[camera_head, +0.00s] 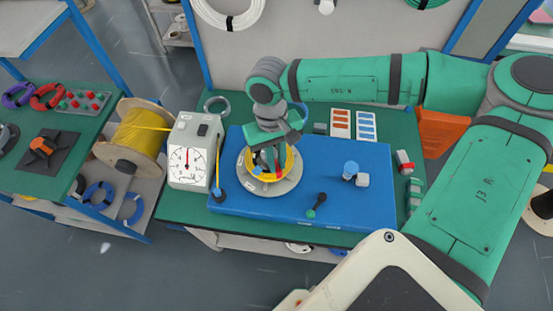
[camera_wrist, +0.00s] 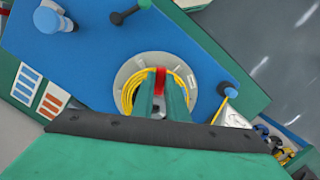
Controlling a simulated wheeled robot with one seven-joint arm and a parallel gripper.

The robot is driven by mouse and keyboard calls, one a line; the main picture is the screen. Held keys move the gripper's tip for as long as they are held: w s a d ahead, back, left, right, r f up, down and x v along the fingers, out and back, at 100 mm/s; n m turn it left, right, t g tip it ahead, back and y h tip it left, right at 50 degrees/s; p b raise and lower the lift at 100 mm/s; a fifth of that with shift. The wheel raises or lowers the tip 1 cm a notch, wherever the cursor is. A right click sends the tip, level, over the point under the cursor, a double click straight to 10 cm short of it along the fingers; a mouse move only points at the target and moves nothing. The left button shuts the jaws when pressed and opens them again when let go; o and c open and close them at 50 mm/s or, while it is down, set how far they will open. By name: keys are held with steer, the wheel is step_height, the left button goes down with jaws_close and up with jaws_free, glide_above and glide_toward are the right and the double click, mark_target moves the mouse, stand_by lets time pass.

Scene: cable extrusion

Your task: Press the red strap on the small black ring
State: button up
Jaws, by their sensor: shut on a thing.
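The red strap (camera_wrist: 160,80) shows between my gripper's two green fingers (camera_wrist: 161,98) in the wrist view. The fingers are shut on it. In the head view my gripper (camera_head: 268,166) points down over a coil of yellow cable (camera_head: 290,163) in a round grey dish (camera_head: 284,188). A small red bit of the strap (camera_head: 279,174) shows by the fingertips. The coil also shows on both sides of the fingers in the wrist view (camera_wrist: 128,93). I cannot make out the small black ring; the fingers and wrist hide much of the dish's middle.
The dish sits on a blue board (camera_head: 330,205) on a green bench. A white dial box (camera_head: 188,160) and a yellow cable spool (camera_head: 140,135) stand left. A blue-topped post (camera_head: 350,169) and a dark lever with a green end (camera_head: 317,205) stand right.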

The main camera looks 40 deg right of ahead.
mark_target(277, 172)
steer(key=shift+f, duration=0.1)
stand_by(0.3)
steer(key=shift+f, duration=1.4)
steer(key=shift+f, duration=0.55)
stand_by(1.0)
steer(key=o, duration=0.9)
steer(key=shift+r, duration=4.05)
